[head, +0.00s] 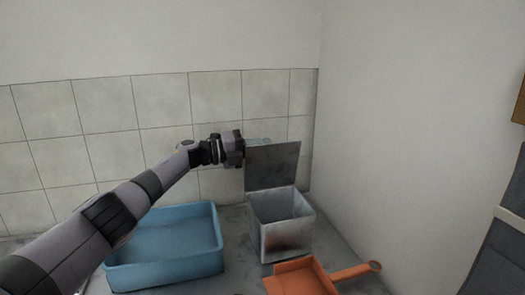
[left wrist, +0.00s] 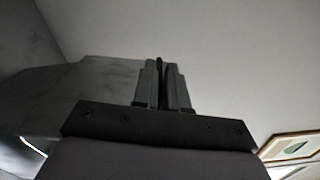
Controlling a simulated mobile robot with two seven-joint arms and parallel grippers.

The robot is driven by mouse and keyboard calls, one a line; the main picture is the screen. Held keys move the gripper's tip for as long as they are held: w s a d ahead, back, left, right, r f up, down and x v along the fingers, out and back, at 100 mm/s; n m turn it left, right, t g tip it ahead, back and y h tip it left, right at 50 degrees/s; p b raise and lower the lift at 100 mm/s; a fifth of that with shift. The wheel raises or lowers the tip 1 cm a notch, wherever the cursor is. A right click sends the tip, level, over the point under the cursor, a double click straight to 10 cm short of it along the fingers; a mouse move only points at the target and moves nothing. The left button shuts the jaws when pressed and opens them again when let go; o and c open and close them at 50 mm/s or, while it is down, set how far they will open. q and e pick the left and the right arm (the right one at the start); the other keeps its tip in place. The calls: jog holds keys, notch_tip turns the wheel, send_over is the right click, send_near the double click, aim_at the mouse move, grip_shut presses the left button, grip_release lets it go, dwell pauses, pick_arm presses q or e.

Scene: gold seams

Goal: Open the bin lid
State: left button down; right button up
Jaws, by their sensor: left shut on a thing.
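The grey metal bin (head: 280,225) stands on the floor near the wall corner, with a brown, rusty patch on its front. Its lid (head: 272,167) stands upright at the back of the bin, and the bin's mouth is open. My left gripper (head: 255,142) is at the upper left edge of the lid, partly hidden behind it. In the left wrist view, the fingers (left wrist: 161,80) are close together on a thin dark part, and the grey lid (left wrist: 75,95) fills the left side. I take the held part to belong to the lid. My right gripper is not in view.
A blue tub (head: 165,250) sits left of the bin, under my left arm. An orange dustpan (head: 300,279) with its handle to the right lies in front of the bin. A tiled wall (head: 105,105) is behind, and a plain wall (head: 410,130) closes the right.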

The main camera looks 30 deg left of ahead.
pick_arm(q)
jog(key=shift+w+a+f+n, duration=0.1)
jog(key=shift+w+a+n, duration=0.4)
jog(key=shift+n, duration=0.1)
jog(key=c, duration=1.2)
grip_release()
jog(key=shift+c, duration=0.2)
jog(key=v, duration=0.7)
jog(key=shift+b, duration=0.35)
jog(key=shift+s, duration=0.1)
